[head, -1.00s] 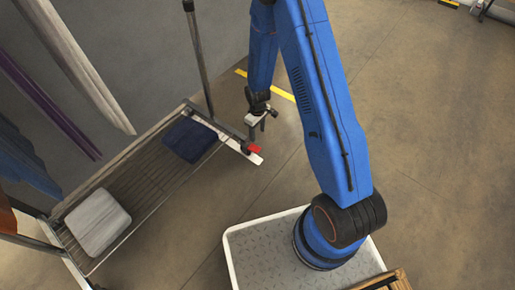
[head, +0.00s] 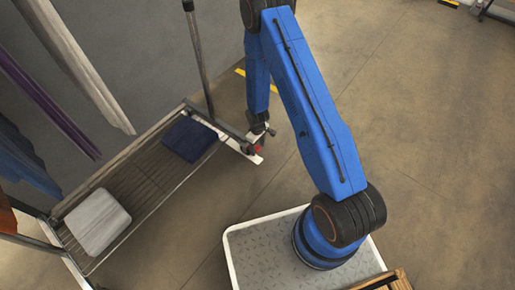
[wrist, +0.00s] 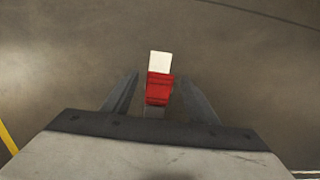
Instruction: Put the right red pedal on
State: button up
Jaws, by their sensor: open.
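The red pedal (wrist: 158,88) shows in the wrist view, on a white bar (wrist: 160,62) whose end sticks out past it. My gripper (wrist: 158,80) is open, with one finger on each side of the pedal and a gap showing on both sides. In the head view, my gripper (head: 257,143) is low at the right end of the clothes rack. It hides most of the pedal there, leaving only a little red in sight. Whether the fingers touch the pedal cannot be told.
The rack's slatted shelf (head: 125,180) holds a folded dark blue cloth (head: 190,139) and a pale cushion-like item (head: 98,222). A rack post (head: 198,60) rises just left of my arm. Garments hang at the left.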

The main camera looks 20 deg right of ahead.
jog(key=shift+f, duration=0.4)
jog(key=c, duration=1.1)
jog(key=shift+o, duration=0.2)
jog(key=shift+d+f+t, duration=0.1)
jog(key=shift+d+t, duration=0.15)
jog(key=shift+t, duration=0.05)
jog(key=shift+s+d+f+t+y, duration=0.1)
jog(key=shift+s+f+t+y, duration=0.05)
jog(key=shift+t+y, duration=0.35)
jog(key=shift+s+f+t+y, duration=0.15)
jog(key=shift+t+y, duration=0.25)
jog(key=shift+t, duration=0.1)
jog(key=shift+s+d+f+t+y, duration=0.15)
jog(key=shift+f+t+y, duration=0.15)
jog(key=shift+t+y, duration=0.6)
jog(key=shift+t, duration=0.3)
